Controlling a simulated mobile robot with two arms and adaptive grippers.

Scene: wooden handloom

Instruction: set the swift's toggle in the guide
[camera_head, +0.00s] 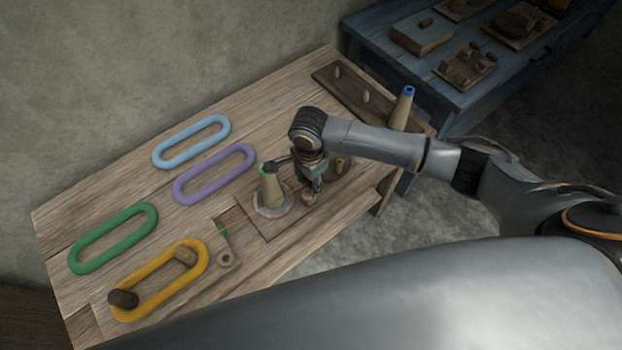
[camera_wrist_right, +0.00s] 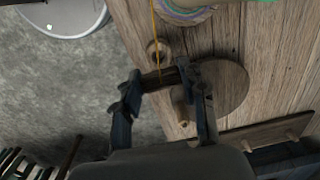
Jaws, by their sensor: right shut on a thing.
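My right gripper (camera_head: 313,186) is low over the near edge of the table, just right of a cone on a ringed base. In the right wrist view its two fingers (camera_wrist_right: 160,79) are shut on a small dark brown toggle lying crosswise between the tips. A thin yellow thread (camera_wrist_right: 154,25) runs up the picture from the toggle, across or beside a wooden ring (camera_wrist_right: 164,50), which looks like the guide. The toggle appears apart from this ring. A yellow loop (camera_head: 156,308) lies around two pegs, likely the swift, at the table's front left. My left gripper is not in view.
The cone (camera_head: 269,186) stands close left of the gripper. A round wooden disc (camera_wrist_right: 232,88) and a short peg (camera_wrist_right: 180,106) are beside the fingers. Green (camera_head: 115,238), purple (camera_head: 214,173) and blue (camera_head: 191,141) loops lie leftward. A blue-tipped cone (camera_head: 402,108) stands at right.

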